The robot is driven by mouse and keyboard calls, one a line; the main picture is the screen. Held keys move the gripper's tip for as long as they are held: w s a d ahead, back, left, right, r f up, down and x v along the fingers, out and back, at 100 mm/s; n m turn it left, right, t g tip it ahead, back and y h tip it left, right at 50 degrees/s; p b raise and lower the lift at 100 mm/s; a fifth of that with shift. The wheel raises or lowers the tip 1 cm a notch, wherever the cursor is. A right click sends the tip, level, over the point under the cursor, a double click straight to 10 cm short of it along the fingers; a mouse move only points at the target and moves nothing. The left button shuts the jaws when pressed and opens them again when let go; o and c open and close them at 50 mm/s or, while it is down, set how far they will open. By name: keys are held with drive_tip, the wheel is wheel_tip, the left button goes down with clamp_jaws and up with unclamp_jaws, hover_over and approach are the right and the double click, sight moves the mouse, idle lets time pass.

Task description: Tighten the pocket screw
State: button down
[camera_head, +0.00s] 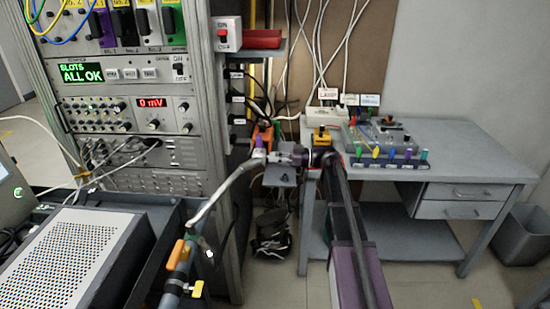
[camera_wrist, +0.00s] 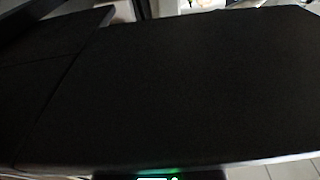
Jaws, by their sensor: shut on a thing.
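My gripper (camera_head: 271,156) reaches left from the end of my arm, near the rack's right side and above a small grey shelf (camera_head: 281,178). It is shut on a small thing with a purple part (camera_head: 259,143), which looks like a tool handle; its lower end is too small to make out. I cannot pick out the pocket screw in either view. In the wrist view a large dark surface (camera_wrist: 160,90) fills nearly the whole picture and hides the fingertips and whatever is in front of them.
An orange object (camera_head: 263,132) stands close behind the gripper. The instrument rack (camera_head: 232,200) is to the left, with hanging cables. A grey workbench (camera_head: 470,168) at right bears a tray with several coloured handles (camera_head: 391,153). A pale hose (camera_head: 222,191) runs up from front left.

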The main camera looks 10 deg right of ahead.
drive_tip(key=shift+c, duration=2.1)
unclamp_jaws()
drive_tip(key=shift+d, duration=0.1)
drive_tip(key=v, duration=1.1)
drive_tip(key=shift+d, duration=0.35)
